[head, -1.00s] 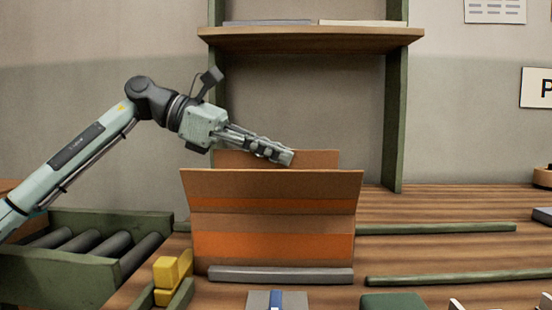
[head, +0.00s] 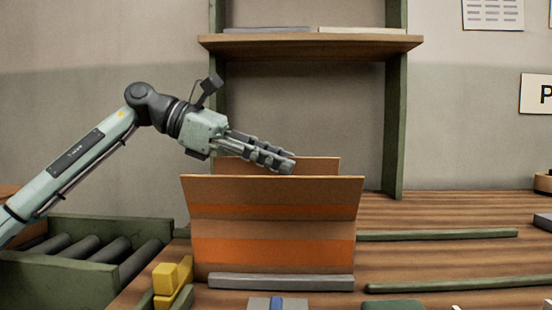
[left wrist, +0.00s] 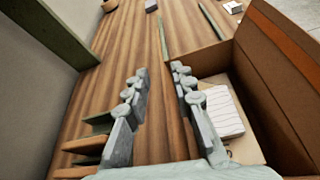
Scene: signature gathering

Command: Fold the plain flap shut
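An open cardboard box (head: 226,222) with orange bands stands on the table, its near flap (head: 272,190) raised and leaning toward me. Behind it a plain brown far flap (head: 318,165) stands up. My left gripper (head: 287,162) is at the top of the far flap, covering part of it. In the left wrist view, its fingers (left wrist: 160,82) are apart with nothing held between them; the table shows in the gap. A white packet (left wrist: 222,115) lies inside the box there. I cannot tell whether a finger touches the flap. My right gripper is not in view.
A shelf (head: 310,43) stands behind the box. A green roller tray (head: 70,275) is at the left, with yellow blocks (head: 170,278) beside the box. A grey bar (head: 280,282) lies before the box. Green rails (head: 440,235) lie at the right, with bare table between.

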